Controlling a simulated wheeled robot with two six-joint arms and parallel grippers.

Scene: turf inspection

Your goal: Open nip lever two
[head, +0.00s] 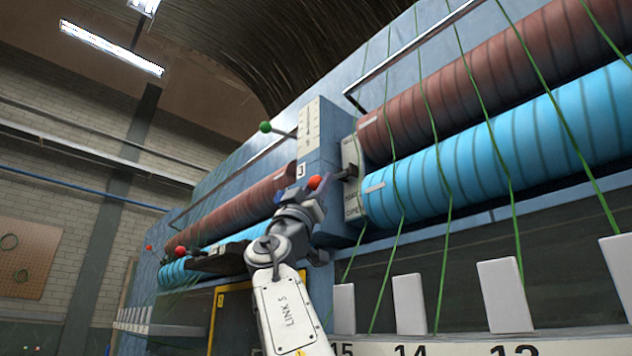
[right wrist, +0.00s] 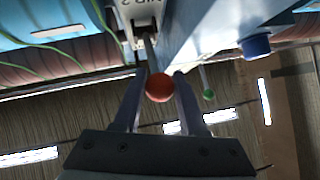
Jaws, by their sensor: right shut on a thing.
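The nip lever with a red ball knob (head: 315,182) sticks out leftward from a dark pivot on the light end block (head: 352,190) of the near rollers. My right gripper (head: 312,190) is at the knob. In the right wrist view the red knob (right wrist: 159,87) sits between the two fingers of the right gripper (right wrist: 157,80), which are shut on it. The end block (right wrist: 143,10) there bears a label that seems to read NIP 2. My left gripper is not in view.
A green-knobbed lever (head: 265,127) juts out above left. The brown roller (head: 500,70) and blue roller (head: 480,150) lie right, with green strands across them. More red knobs (head: 180,250) show farther left. White tabs (head: 407,303) stand below. Open room lies left of the machine.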

